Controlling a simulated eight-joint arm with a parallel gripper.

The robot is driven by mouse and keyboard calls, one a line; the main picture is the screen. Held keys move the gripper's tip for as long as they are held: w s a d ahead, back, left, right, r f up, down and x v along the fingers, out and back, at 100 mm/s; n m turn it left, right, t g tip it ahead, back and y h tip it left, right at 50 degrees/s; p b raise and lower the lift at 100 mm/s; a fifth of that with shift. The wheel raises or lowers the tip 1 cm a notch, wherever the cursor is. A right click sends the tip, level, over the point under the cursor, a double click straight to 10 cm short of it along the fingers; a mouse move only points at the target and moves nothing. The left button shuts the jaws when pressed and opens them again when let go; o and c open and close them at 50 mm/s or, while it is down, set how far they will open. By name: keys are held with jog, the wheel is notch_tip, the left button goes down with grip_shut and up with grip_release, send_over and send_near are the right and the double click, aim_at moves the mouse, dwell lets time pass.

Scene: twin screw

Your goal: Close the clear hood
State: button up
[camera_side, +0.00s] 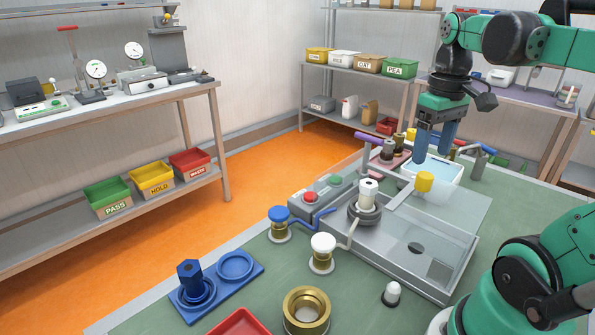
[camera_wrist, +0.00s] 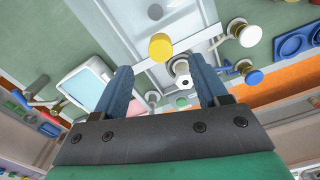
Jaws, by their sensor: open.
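The clear hood (camera_side: 455,208) looks like a see-through panel raised at the back of a grey metal station (camera_side: 383,252); its exact outline is hard to make out. A yellow knob (camera_side: 424,181) sits at a grey bar along its edge. The knob also shows in the wrist view (camera_wrist: 160,47), just beyond the fingertips and between them. My gripper (camera_side: 432,157) points down with its two blue fingers apart and empty, just above and behind the knob. The knob appears apart from both fingers. A white nut on a dark round base (camera_side: 368,194) stands in the station.
A control box with a red button (camera_side: 310,196) adjoins the station. Blue-capped (camera_side: 279,222) and white-capped (camera_side: 322,250) posts stand in front. A blue fixture (camera_side: 215,285) and brass ring (camera_side: 306,312) sit nearer. A purple handle (camera_side: 368,139) and white-rimmed tray (camera_side: 440,170) lie behind.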

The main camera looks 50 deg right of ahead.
aim_at(426, 175)
jog(key=shift+f, duration=2.35)
grip_shut()
